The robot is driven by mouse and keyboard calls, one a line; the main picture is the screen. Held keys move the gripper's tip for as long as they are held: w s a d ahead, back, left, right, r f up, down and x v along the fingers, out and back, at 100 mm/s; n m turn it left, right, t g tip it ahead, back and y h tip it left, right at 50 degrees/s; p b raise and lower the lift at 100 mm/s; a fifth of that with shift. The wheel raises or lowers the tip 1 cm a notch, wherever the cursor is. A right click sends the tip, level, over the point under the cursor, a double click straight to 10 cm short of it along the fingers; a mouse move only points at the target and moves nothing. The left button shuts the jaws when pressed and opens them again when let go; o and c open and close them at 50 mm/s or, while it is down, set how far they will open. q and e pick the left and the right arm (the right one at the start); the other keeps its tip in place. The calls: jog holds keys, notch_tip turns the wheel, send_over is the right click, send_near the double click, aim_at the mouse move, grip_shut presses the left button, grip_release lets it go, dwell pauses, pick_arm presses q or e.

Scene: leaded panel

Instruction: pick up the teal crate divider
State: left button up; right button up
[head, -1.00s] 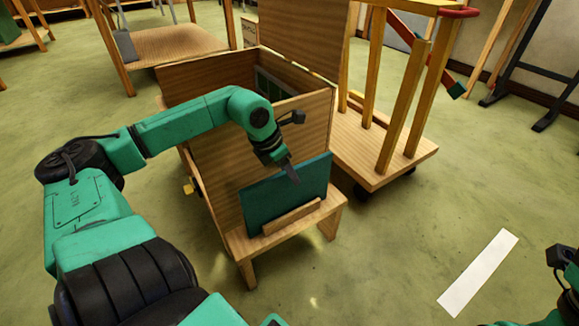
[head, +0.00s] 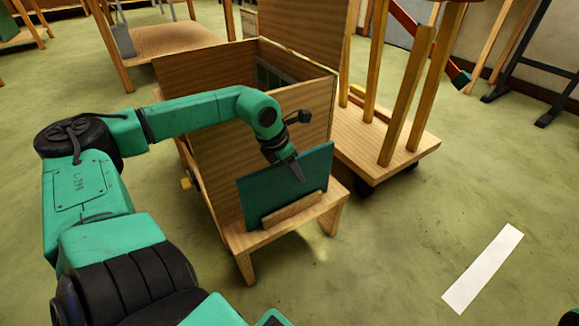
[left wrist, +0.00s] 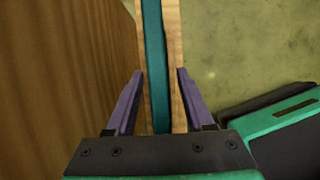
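The teal crate divider (head: 262,200) is a flat panel standing on edge on a wooden ledge, behind a low wooden strip (head: 291,210). My left gripper (head: 290,172) reaches down over its top edge, with one finger showing in front of the panel. In the left wrist view the divider (left wrist: 153,50) runs edge-on between the two purple fingers of my left gripper (left wrist: 160,72). The fingers are apart, with a gap showing on each side of the panel. My right gripper is out of view.
A wooden crate with an open lid (head: 308,35) stands right behind the ledge. A wooden trolley with upright posts (head: 405,150) stands to the right. A white strip (head: 483,268) lies on the green floor. The floor at the front right is mostly clear.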

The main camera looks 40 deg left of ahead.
pick_arm(q)
grip_shut()
dwell(1.2)
